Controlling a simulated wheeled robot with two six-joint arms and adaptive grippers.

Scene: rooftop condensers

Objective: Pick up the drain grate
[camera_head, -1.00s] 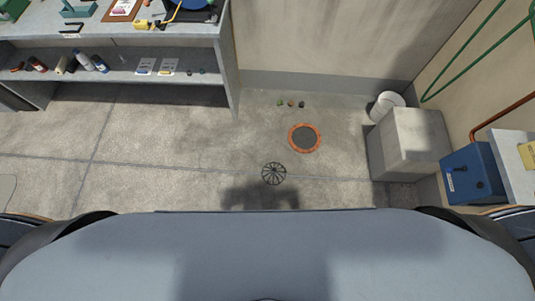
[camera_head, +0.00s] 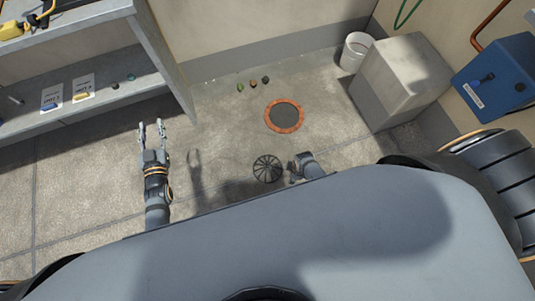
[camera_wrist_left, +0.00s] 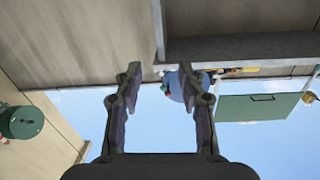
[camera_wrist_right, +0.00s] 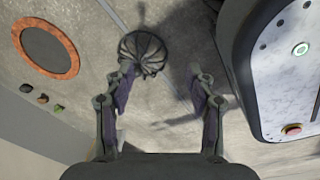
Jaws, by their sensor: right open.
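The drain grate (camera_head: 267,168) is a dark, round, domed wire piece on the concrete floor, near my front edge in the head view. In the right wrist view the grate (camera_wrist_right: 143,52) shows just beyond the left fingertip. My right gripper (camera_head: 296,176) is low beside the grate, on its right. In the right wrist view this gripper (camera_wrist_right: 160,85) is open and empty. My left gripper (camera_head: 151,128) is open and empty, left of the grate and well apart from it. In the left wrist view its open jaws (camera_wrist_left: 160,78) frame only the background.
An orange-rimmed round drain opening (camera_head: 284,116) lies behind the grate. Several small pebble-like pieces (camera_head: 253,84) lie farther back. A concrete block (camera_head: 399,78) and a white bucket (camera_head: 354,54) stand at the right. A shelf unit (camera_head: 165,60) stands at the left. The floor between is clear.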

